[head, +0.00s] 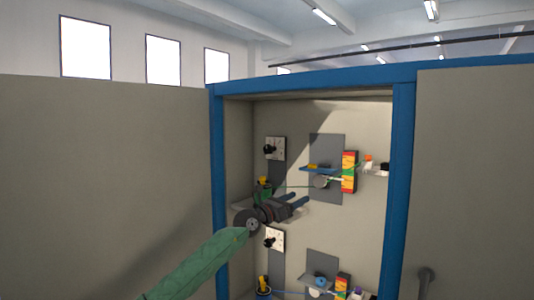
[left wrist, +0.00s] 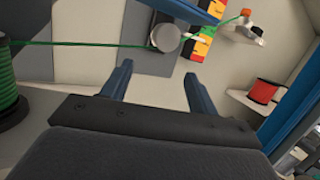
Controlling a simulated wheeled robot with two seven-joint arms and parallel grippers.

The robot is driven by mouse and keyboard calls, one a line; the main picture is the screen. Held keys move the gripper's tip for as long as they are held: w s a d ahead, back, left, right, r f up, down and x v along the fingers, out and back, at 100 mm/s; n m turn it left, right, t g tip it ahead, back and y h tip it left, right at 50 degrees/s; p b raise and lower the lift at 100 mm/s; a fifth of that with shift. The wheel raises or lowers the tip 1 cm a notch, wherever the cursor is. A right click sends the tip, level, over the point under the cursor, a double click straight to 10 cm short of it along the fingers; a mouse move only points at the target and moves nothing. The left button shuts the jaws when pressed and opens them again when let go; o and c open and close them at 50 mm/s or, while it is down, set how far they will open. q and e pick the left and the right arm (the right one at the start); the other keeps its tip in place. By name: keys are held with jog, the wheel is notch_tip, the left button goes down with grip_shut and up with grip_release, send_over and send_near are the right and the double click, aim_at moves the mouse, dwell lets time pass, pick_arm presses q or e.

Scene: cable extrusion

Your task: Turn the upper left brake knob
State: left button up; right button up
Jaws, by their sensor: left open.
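The upper left brake knob (head: 268,149) is a black knob on a white plate with dark marks, on the cabinet's back wall at upper left. A similar lower knob (head: 269,242) is on another white plate below. My left gripper (head: 300,199) is inside the cabinet, below and to the right of the upper knob and apart from it. Its two blue fingers are spread and empty, also in the left wrist view (left wrist: 157,75). Neither knob shows in the left wrist view. My right gripper is out of view.
A green cable (left wrist: 80,43) runs from a green spool (left wrist: 8,95) to a grey roller (left wrist: 165,38). A red-yellow-green block (head: 349,172) stands at right. A red spool (left wrist: 263,91) shows at the wrist view's right. The blue cabinet frame (head: 402,180) borders the opening.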

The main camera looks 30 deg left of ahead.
pick_arm(q)
jog(key=w+a+r+m+y, duration=0.1)
jog(key=a+r+m+y, duration=0.25)
jog(key=a+r, duration=0.6)
jog(key=y, duration=0.4)
send_near(267, 150)
jog(key=w, duration=0.1)
jog(key=shift+n+g, duration=0.4)
jog(key=shift+n, duration=0.15)
jog(key=w+p, duration=0.1)
jog(key=w, duration=0.1)
jog(key=w+p, duration=0.1)
jog(key=w, duration=0.2)
jog(key=w+r+p, duration=0.1)
jog(key=w+p, duration=0.1)
jog(key=shift+w+d, duration=0.15)
jog(key=shift+d, duration=0.05)
jog(key=shift+w+f+p, duration=0.15)
jog(key=shift+w+p, duration=0.15)
jog(key=shift+w, duration=0.2)
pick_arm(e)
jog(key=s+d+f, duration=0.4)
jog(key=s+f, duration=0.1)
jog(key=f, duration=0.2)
pick_arm(q)
jog(key=c, duration=0.9)
jog(key=shift+c, duration=0.2)
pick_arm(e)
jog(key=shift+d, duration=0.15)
